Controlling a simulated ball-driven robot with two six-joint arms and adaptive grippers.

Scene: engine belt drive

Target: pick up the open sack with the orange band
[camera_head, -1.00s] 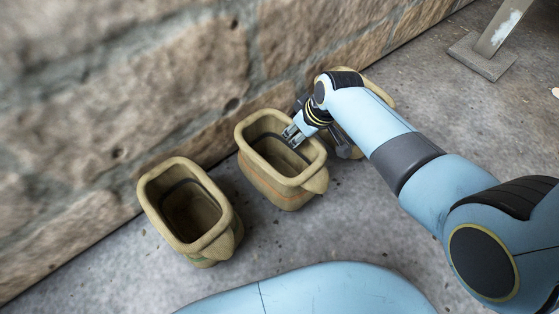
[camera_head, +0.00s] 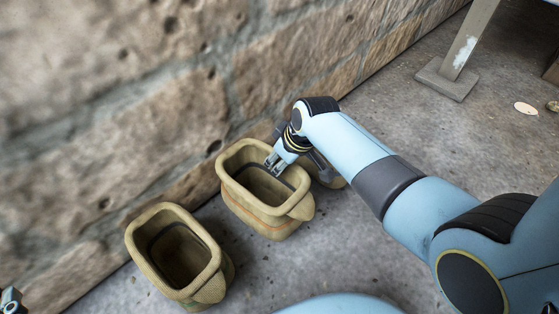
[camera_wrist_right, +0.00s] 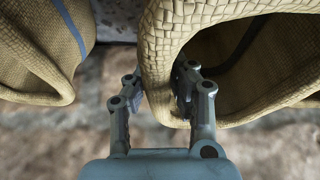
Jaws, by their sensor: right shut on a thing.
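The open sack with the orange band (camera_head: 252,211) is a tan woven sack with a thick rolled rim, near the middle of the head view by the stone wall. My right gripper (camera_head: 271,166) is at its far right rim, shut on the sack's wall. In the right wrist view, the fingers of my right gripper (camera_wrist_right: 160,96) straddle the woven wall (camera_wrist_right: 160,50), one inside and one outside. I cannot tell whether the sack is clear of the floor. A small grey part at the lower left corner looks like my left gripper (camera_head: 12,300), mostly cut off.
A second open tan sack (camera_head: 148,262) stands to the left, apart from the banded one. The stone wall (camera_head: 100,110) runs close behind. A post's foot (camera_head: 445,80) stands at upper right; floor between is clear.

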